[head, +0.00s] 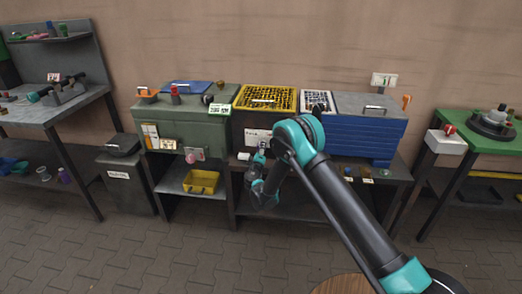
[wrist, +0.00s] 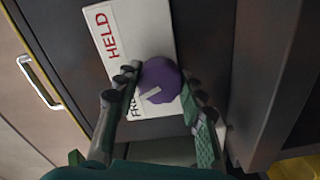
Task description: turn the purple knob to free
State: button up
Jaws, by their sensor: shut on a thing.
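The purple knob (wrist: 160,80) sits on a white plate (wrist: 150,32) in the wrist view. The plate carries red HELD lettering at its upper left and dark lettering starting "FR" at its lower left, partly covered by a finger. The knob's pale pointer mark slants to the lower left, towards the dark lettering. My gripper (wrist: 163,82) has one finger on each side of the knob and is shut on it. In the head view my gripper (head: 260,157) is at the front of the middle cabinet, and the knob is too small and covered to make out.
A metal handle (wrist: 40,82) is left of the plate. In the head view, a green chest (head: 190,132) stands left of my gripper and a blue ribbed box (head: 350,138) right of it. A yellow bin (head: 201,182) sits on the lower shelf. The paved floor in front is mostly clear.

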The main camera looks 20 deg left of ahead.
jog(key=shift+s+n, duration=0.1)
jog(key=shift+n, duration=1.5)
jog(key=o, duration=1.2)
jog(key=v, duration=0.7)
jog(key=shift+s, duration=0.25)
